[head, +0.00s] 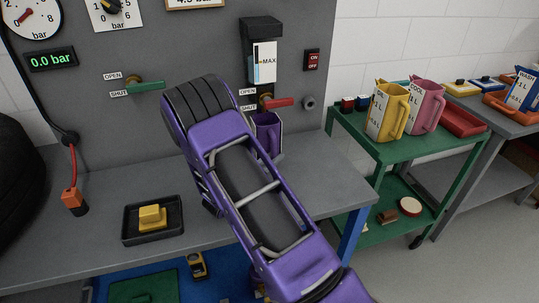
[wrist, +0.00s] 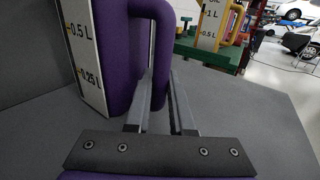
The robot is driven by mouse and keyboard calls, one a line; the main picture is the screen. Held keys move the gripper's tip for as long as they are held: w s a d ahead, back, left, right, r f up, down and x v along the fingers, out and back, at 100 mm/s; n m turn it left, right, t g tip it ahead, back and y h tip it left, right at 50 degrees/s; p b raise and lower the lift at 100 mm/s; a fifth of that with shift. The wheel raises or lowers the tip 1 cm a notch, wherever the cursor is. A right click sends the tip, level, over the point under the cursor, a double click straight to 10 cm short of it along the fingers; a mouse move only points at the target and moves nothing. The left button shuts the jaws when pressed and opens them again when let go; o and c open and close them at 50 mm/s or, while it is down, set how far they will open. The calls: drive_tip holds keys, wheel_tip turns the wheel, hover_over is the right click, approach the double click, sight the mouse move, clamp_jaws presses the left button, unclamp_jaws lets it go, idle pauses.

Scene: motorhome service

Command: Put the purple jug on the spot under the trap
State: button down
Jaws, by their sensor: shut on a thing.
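The purple jug (head: 268,137) stands upright by the panel in the head view, partly hidden by my arm. In the wrist view the jug (wrist: 117,60) fills the left side, with a white scale marked 0.5 L and 0.25 L. My gripper (wrist: 164,95) is shut on its handle. In the head view my arm hides the gripper. The trap (head: 262,62), a clear vessel marked MAX under a black cap, hangs on the panel above the jug. A red valve lever (head: 279,103) is below it. The spot is not visible. Whether the jug touches the bench is unclear.
The grey bench (head: 330,183) is clear right of the jug. A black tray (head: 170,228) with a yellow block (head: 152,217) lies on the left. A green cart (head: 360,130) at right carries a yellow jug (head: 391,112) and a pink jug (head: 427,106).

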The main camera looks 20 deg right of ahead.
drive_tip(key=shift+s+r, duration=0.1)
drive_tip(key=shift+s, duration=0.1)
drive_tip(key=shift+f, duration=0.3)
drive_tip(key=c, duration=0.8)
unclamp_jaws()
drive_tip(key=shift+r, duration=0.1)
drive_tip(key=shift+r, duration=0.15)
drive_tip(key=v, duration=1.2)
